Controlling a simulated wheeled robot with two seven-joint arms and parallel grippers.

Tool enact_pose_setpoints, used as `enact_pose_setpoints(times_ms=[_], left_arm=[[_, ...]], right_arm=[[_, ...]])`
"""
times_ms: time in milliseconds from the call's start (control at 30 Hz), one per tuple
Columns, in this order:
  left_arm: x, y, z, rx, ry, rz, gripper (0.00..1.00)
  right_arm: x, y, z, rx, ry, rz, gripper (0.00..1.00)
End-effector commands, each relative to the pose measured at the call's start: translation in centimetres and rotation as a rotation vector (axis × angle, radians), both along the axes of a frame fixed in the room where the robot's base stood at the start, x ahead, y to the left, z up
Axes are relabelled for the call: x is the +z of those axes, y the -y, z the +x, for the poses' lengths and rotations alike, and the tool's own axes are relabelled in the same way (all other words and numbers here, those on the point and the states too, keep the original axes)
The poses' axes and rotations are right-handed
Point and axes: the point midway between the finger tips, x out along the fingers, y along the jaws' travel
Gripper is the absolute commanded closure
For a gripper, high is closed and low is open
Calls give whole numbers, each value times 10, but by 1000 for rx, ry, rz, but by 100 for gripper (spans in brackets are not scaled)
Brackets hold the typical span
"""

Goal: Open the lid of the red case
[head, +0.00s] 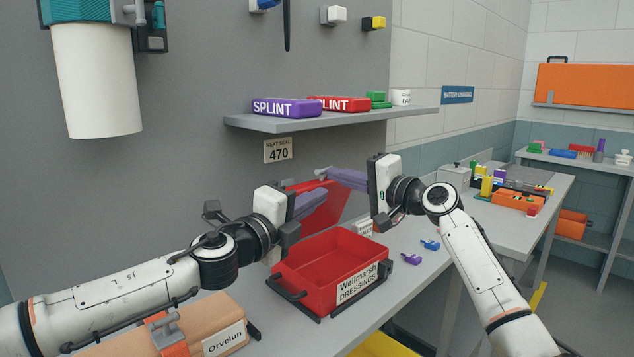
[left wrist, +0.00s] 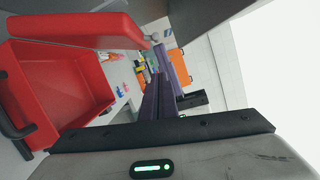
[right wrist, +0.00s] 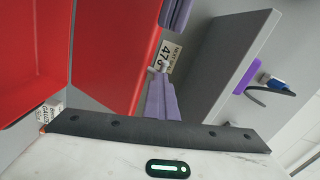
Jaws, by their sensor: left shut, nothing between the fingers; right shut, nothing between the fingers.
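The red case (head: 318,262), labelled "Wellmarsh DRESSINGS", stands on the bench with its interior showing empty. Its red lid (head: 322,214) stands raised at the back, leaning toward the wall; it also shows in the left wrist view (left wrist: 75,30) and the right wrist view (right wrist: 118,50). My left gripper (head: 324,197) is shut and empty, in front of the raised lid and above the case. My right gripper (head: 322,173) is shut and empty, near the lid's top edge. I cannot tell whether either touches the lid. The arms hide parts of the lid.
An orange-tan case (head: 190,330) labelled "Orvelun" sits at the front left. A shelf (head: 330,120) with splint boxes juts from the wall above. Small purple (head: 411,259) and blue (head: 430,245) clips lie right of the case, with bare bench around them.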

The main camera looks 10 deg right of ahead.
Motion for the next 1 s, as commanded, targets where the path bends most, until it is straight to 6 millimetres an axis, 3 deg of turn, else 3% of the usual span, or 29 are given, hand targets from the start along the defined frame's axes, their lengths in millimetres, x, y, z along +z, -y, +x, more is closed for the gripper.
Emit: enact_pose_setpoints(times_ms=[433,700,1000], left_arm=[[2,41,42,-1,-2,-1,100],[10,22,67,1,0,0,100],[11,18,74,-1,1,1,100]], right_arm=[[0,0,0,0,0,0,100],[0,0,0,0,0,0,100],[0,0,0,0,0,0,100]])
